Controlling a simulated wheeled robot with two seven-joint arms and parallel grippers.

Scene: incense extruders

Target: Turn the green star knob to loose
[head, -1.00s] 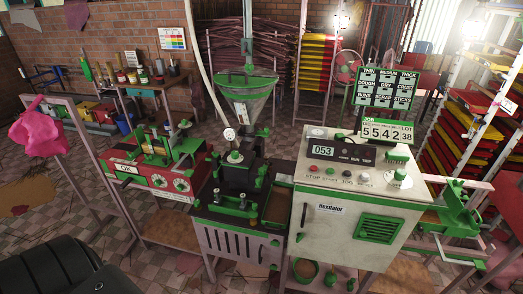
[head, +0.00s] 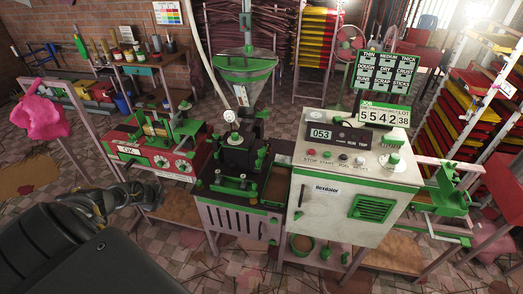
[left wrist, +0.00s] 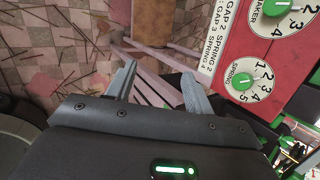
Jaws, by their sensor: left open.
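In the head view, a dark extruder (head: 237,162) with green fittings stands mid-bench under a green-rimmed hopper (head: 247,66). A green knob (head: 236,140) sits on its top, and another (head: 394,158) on the white cabinet; which is the star knob, I cannot tell. My left gripper (head: 152,194) is low at the left, in front of the red machine and apart from both knobs. In the left wrist view, its two grey fingers (left wrist: 158,88) are spread, with nothing between them. My right gripper is not in view.
The red machine (head: 152,162) carries white dials, seen close at upper right in the left wrist view (left wrist: 240,60). The white cabinet (head: 340,200) stands right of the extruder. A pink cloth (head: 42,122) hangs at left. Tiled floor (head: 215,270) shows in front.

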